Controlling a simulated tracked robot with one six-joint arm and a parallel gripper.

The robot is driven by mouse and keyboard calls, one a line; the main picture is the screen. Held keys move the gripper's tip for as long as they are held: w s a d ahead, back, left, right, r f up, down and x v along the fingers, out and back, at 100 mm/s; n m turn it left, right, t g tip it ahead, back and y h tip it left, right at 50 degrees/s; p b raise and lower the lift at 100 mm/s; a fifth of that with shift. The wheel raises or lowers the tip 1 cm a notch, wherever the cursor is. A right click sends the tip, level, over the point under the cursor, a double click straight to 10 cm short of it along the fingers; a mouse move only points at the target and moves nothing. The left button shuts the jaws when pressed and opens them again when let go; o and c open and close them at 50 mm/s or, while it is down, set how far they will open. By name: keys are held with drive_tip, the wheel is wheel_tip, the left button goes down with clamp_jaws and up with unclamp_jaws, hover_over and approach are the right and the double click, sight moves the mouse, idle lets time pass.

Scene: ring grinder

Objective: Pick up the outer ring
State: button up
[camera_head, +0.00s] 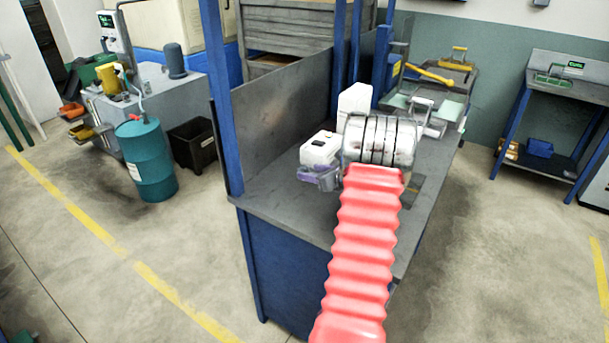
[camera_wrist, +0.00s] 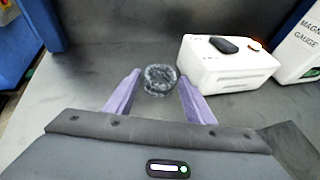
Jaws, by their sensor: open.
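The outer ring (camera_wrist: 160,79) is a small dark grey, speckled ring in the wrist view. It lies on the grey bench top (camera_wrist: 100,50), just ahead of my gripper (camera_wrist: 157,94). My gripper's two purple fingers are open. The ring sits between and slightly beyond their tips, and I cannot tell whether either finger touches it. In the head view the purple fingers show (camera_head: 320,178) above the bench, and the ring is not visible there.
A white box (camera_wrist: 228,63) with a dark item on top stands close to the right finger. A white magnetic gauge box (camera_wrist: 300,45) is farther right. Blue posts (camera_head: 216,90) and a panel bound the bench. Bench left of the ring is clear.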

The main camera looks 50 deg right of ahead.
sight(301, 169)
drive_tip(key=shift+x, duration=2.3)
drive_tip(key=shift+c, duration=0.5)
drive_tip(key=c, duration=0.7)
drive_tip(key=shift+r, duration=0.1)
wheel_tip(301, 169, up, 10)
drive_tip(key=shift+f, duration=0.1)
drive_tip(key=shift+s, duration=0.1)
